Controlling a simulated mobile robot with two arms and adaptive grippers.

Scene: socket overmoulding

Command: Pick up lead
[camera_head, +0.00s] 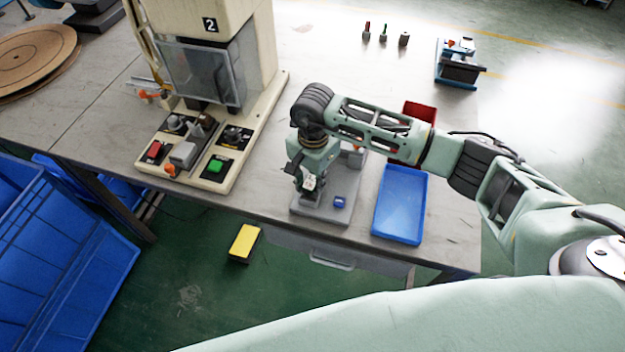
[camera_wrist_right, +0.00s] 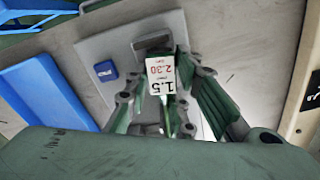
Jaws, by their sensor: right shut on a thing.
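My right gripper (camera_head: 307,188) is over the grey plate (camera_head: 322,217) near the front of the table. In the right wrist view the gripper (camera_wrist_right: 165,112) has its green fingers closed around a small piece with a white tag (camera_wrist_right: 160,74) printed "1.5" and "2.30". I take this piece to be the lead; most of its body is hidden by the fingers and tag. I cannot tell whether it touches the plate. My left gripper is out of view.
A small blue block (camera_head: 339,202) lies on the plate. A blue tray (camera_head: 400,205) is right of it, with a red bin (camera_head: 420,112) behind. A machine (camera_head: 262,110) marked "2" with control buttons stands to the left. Bare table lies between machine and plate.

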